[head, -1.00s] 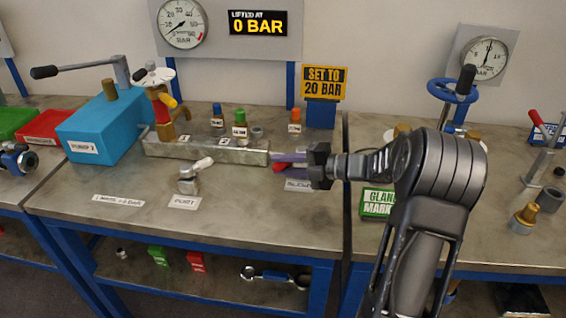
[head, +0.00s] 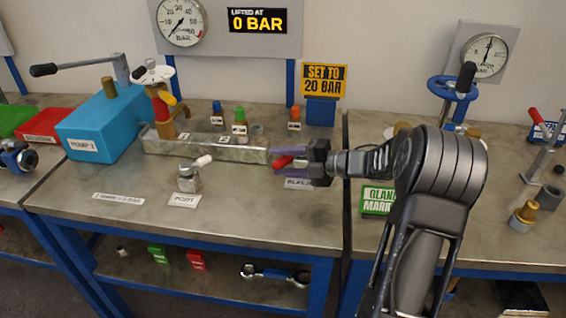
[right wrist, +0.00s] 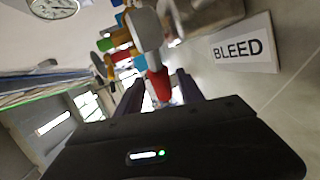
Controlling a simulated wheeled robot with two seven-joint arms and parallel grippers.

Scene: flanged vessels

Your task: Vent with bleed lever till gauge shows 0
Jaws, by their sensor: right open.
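The red bleed lever (head: 284,161) is at the right end of the grey block (head: 215,150) on the bench, above the "BLEED" label (head: 298,183). In the right wrist view the red lever (right wrist: 159,84) shows between my finger pads, beside the label (right wrist: 242,50). My right gripper (head: 281,163) is open, its fingers on either side of the lever; whether they touch it I cannot tell. The gauge (head: 180,22) hangs at upper left, its needle low on the dial; I cannot read the exact value. My left gripper is not in view.
A sign (head: 258,20) reads "LIFTED AT 0 BAR". A blue pump (head: 103,130) stands left of the block, and a small port fitting with a white handle (head: 190,178) in front. A yellow sign (head: 325,80) reads "SET TO 20 BAR". The front bench strip is mostly clear.

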